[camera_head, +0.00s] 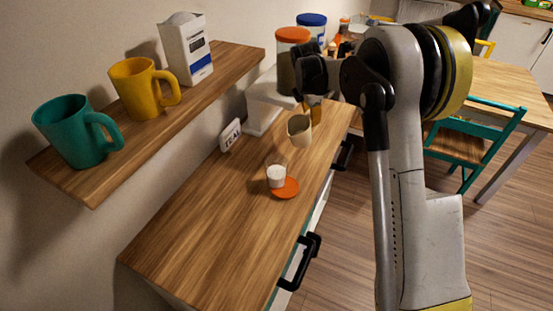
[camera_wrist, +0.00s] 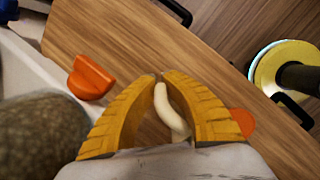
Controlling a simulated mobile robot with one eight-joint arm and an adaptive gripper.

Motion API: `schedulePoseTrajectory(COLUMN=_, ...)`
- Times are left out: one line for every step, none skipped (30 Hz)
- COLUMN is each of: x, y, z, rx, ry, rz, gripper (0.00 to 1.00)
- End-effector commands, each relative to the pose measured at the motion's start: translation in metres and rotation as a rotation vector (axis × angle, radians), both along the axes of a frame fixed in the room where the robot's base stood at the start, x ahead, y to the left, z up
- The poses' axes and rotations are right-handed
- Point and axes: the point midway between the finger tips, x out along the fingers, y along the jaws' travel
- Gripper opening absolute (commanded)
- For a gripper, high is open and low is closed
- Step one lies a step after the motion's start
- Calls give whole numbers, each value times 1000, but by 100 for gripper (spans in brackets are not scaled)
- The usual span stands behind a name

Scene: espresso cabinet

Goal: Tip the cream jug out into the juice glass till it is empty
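The cream jug (camera_head: 299,131) is a small beige vessel hanging above the counter in the head view, slightly tilted. My gripper (camera_head: 311,101) is just above it. In the wrist view the yellow fingers of my gripper (camera_wrist: 160,78) close around the jug's curved pale handle (camera_wrist: 168,108). The jug's contents are not visible. A small white cup (camera_head: 276,174) stands on the counter below and left of the jug, at the edge of an orange disc (camera_head: 288,189). I see no clear glass; I cannot tell whether this cup is the juice glass.
The wooden counter (camera_head: 215,235) is bare toward the front. A TEA sign (camera_head: 230,135) and a white machine (camera_head: 262,108) stand along the wall. A shelf (camera_head: 92,187) above holds teal (camera_head: 70,132) and yellow (camera_head: 138,90) mugs and a carton (camera_head: 186,52). Lidded jars (camera_head: 292,36) are behind my gripper.

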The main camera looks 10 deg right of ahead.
Motion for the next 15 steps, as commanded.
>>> schedulePoseTrajectory(x=2, y=-3, z=16, rx=15, ry=15, rz=-1, gripper=0)
schedulePoseTrajectory(x=2, y=-3, z=20, rx=26, ry=25, rz=-1, gripper=0)
schedulePoseTrajectory(x=3, y=-4, z=27, rx=40, ry=38, rz=-2, gripper=0)
schedulePoseTrajectory(x=4, y=-5, z=31, rx=49, ry=49, rz=-2, gripper=0)
schedulePoseTrajectory(x=5, y=-5, z=35, rx=60, ry=59, rz=-2, gripper=0)
schedulePoseTrajectory(x=6, y=-7, z=40, rx=72, ry=71, rz=-2, gripper=0)
schedulePoseTrajectory(x=6, y=-8, z=44, rx=81, ry=79, rz=-2, gripper=0)
schedulePoseTrajectory(x=7, y=-8, z=44, rx=95, ry=93, rz=-3, gripper=0)
schedulePoseTrajectory(x=9, y=-10, z=43, rx=116, ry=114, rz=-4, gripper=0)
schedulePoseTrajectory(x=9, y=-10, z=43, rx=131, ry=128, rz=-3, gripper=0)
schedulePoseTrajectory(x=10, y=-11, z=43, rx=143, ry=140, rz=-3, gripper=0)
schedulePoseTrajectory(x=10, y=-11, z=44, rx=158, ry=154, rz=-4, gripper=0)
schedulePoseTrajectory(x=11, y=-12, z=43, rx=166, ry=163, rz=-4, gripper=0)
schedulePoseTrajectory(x=11, y=-12, z=43, rx=174, ry=171, rz=-4, gripper=0)
schedulePoseTrajectory(x=11, y=-12, z=44, rx=183, ry=180, rz=-3, gripper=0)
